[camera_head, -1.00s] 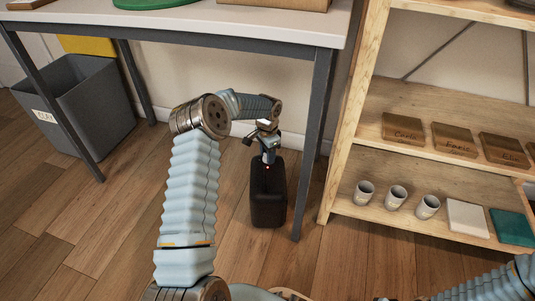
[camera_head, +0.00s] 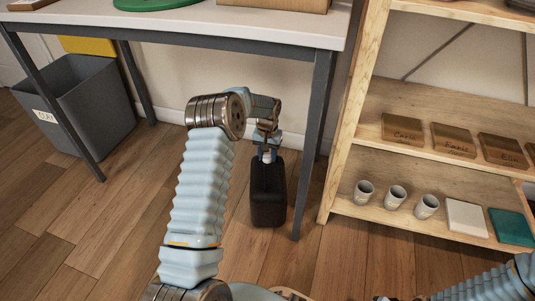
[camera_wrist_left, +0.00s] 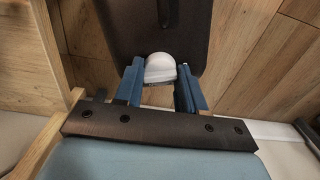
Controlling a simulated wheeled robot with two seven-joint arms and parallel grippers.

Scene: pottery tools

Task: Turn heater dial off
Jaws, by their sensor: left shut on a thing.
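The heater (camera_head: 268,200) is a dark upright box on the wood floor under the table's right end. Its dark top also fills the upper middle of the left wrist view (camera_wrist_left: 150,25). The white rounded dial (camera_wrist_left: 160,67) sits between the blue fingers of my left gripper (camera_wrist_left: 161,72), which is shut on it. In the head view my left gripper (camera_head: 267,151) reaches down to the heater's top, and the dial is mostly hidden there. My right gripper cannot be made out; only part of my right arm shows at the bottom right.
The white table (camera_head: 190,22) stands over the heater, with a dark leg (camera_head: 315,140) close on its right. A wooden shelf (camera_head: 345,130) with cups and boxes stands further right. A grey bin (camera_head: 90,105) is at the left. Floor in front is open.

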